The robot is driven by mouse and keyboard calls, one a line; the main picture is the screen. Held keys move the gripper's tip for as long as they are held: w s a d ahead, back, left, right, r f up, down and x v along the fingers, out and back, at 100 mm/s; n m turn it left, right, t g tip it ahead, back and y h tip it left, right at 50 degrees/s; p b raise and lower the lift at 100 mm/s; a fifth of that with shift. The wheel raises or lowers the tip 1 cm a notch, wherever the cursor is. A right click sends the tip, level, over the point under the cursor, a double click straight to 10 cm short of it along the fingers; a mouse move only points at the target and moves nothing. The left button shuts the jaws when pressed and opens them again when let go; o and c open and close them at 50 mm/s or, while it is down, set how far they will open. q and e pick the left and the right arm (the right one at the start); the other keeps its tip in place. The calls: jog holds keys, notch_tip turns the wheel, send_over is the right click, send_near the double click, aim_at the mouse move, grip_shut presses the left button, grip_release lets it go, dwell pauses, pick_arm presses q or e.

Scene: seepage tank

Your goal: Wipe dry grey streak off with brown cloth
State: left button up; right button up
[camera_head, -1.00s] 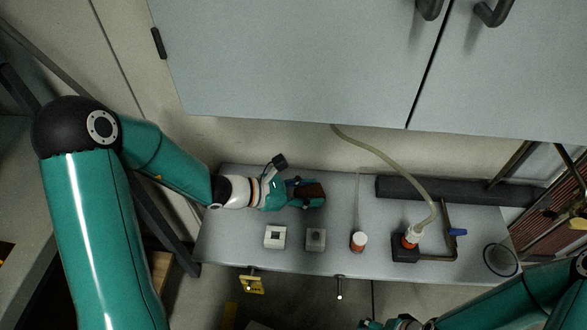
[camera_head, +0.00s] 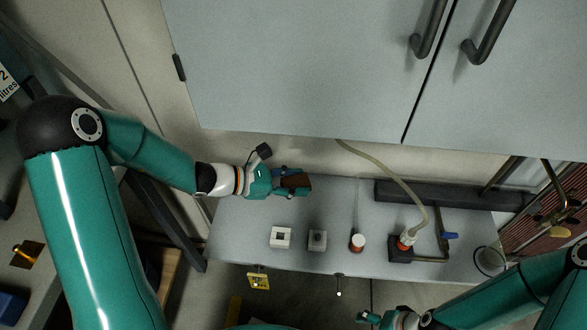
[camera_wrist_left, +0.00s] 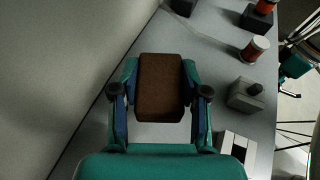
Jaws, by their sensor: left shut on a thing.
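The brown cloth (camera_head: 296,181) is a folded, block-like pad. My left gripper (camera_head: 291,183) is shut on it above the back left part of the grey bench top (camera_head: 235,240). In the left wrist view the cloth (camera_wrist_left: 160,88) sits between the two fingers of the left gripper (camera_wrist_left: 160,75), over the bench near the wall. I cannot pick out a grey streak in either view; the cloth and gripper hide part of the surface. My right gripper (camera_head: 383,319) is at the bottom edge of the head view, partly cut off, apart from the bench.
A hose (camera_head: 392,176) hangs behind. Cabinets (camera_head: 300,70) overhang the back.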

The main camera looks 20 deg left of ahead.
pick_arm(q)
jog(key=shift+r+p, duration=0.7)
jog(key=shift+r, duration=0.55)
